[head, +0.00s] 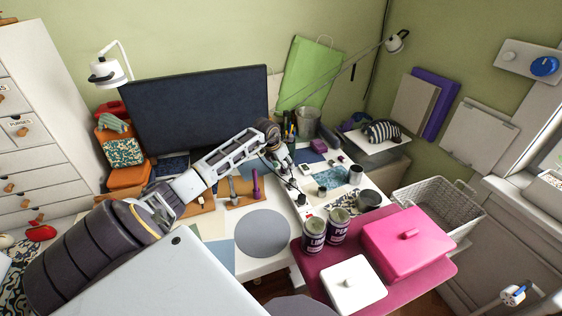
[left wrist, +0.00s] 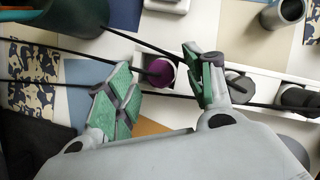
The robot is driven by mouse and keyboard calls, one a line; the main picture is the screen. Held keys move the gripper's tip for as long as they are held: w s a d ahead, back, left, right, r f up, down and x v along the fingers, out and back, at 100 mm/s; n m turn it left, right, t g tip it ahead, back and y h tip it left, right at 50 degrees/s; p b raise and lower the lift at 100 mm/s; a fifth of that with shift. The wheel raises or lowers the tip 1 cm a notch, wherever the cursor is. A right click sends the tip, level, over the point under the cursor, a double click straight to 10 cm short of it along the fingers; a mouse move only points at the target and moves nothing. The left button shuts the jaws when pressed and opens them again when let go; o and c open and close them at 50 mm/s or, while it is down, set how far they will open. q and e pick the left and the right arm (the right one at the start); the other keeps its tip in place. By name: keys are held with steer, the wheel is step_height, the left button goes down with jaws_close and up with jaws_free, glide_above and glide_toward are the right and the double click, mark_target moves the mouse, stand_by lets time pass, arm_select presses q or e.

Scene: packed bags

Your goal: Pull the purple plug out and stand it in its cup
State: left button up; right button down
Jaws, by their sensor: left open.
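The purple plug (left wrist: 161,72) is a round purple end sitting in a white socket strip (left wrist: 262,86) in the left wrist view. My left gripper (left wrist: 163,84) is open, with one green-padded finger on each side of the plug; I cannot tell whether either finger touches it. In the head view my left gripper (head: 288,178) hangs over the strip and the plug is hard to make out. A grey plug (left wrist: 239,86) sits in the strip to the right of the purple one. A grey cup (left wrist: 284,12) stands beyond the strip; which cup is the plug's own is unclear.
Black cables (left wrist: 62,84) cross under my fingers. A purple upright object (head: 255,186) stands on a wooden board left of my gripper. Two tins (head: 314,237) and a pink box (head: 408,240) stand at the right front. The grey round mat (head: 262,233) is clear.

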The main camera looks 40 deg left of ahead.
arm_select(q)
steer(key=shift+x, duration=0.85)
arm_select(e)
steer(key=shift+w, duration=0.15)
arm_select(q)
steer(key=shift+c, duration=0.9)
steer(key=c, duration=0.7)
steer(key=shift+o, duration=1.2)
steer(key=c, duration=0.5)
jaws_close()
steer(key=shift+r, duration=0.1)
steer(key=shift+r+p, duration=0.35)
steer(key=shift+r, duration=0.1)
arm_select(e)
steer(key=shift+s+r, duration=0.2)
steer(key=shift+r, duration=0.15)
